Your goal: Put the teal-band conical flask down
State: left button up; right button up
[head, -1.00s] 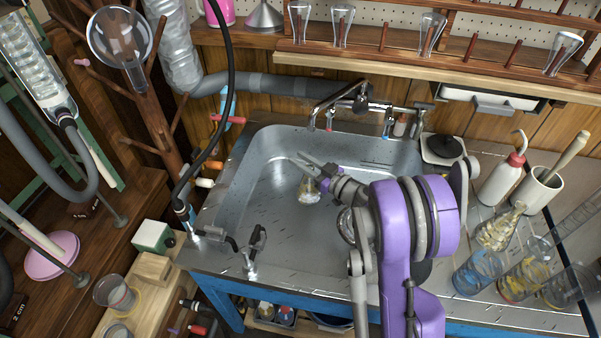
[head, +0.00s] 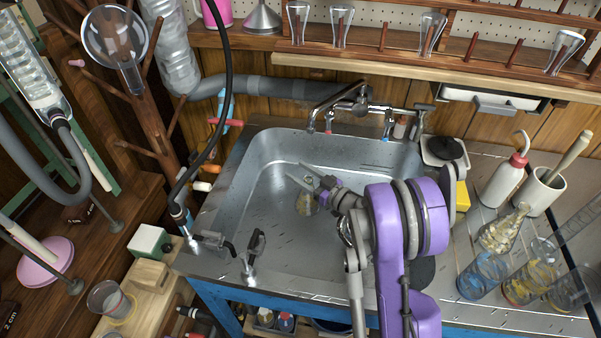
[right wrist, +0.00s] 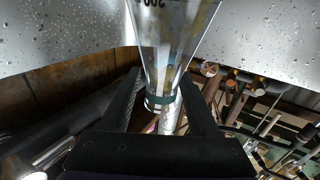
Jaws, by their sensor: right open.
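The teal-band conical flask (head: 307,203) is in the sink (head: 262,235), low in the basin by my right gripper's tips. In the right wrist view the clear flask (right wrist: 172,45) has its wide body away from me and its teal-banded neck between the two dark fingers. My right gripper (head: 308,178) is open around the neck. I cannot tell whether either finger touches the glass. The head view does not clearly show the flask's base on the sink floor. My left gripper is not in view.
A tap (head: 340,105) hangs over the sink's back edge. Right of the sink stand a wash bottle (head: 503,180), a white mortar (head: 538,192) and several glass vessels. A small valve fitting (head: 250,262) rises at the front left rim.

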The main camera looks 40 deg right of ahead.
jog(key=shift+r, duration=0.2)
jog(key=s+d+p, duration=0.1)
jog(key=s, duration=0.6)
jog(key=shift+s, duration=0.25)
jog(key=shift+d, duration=0.1)
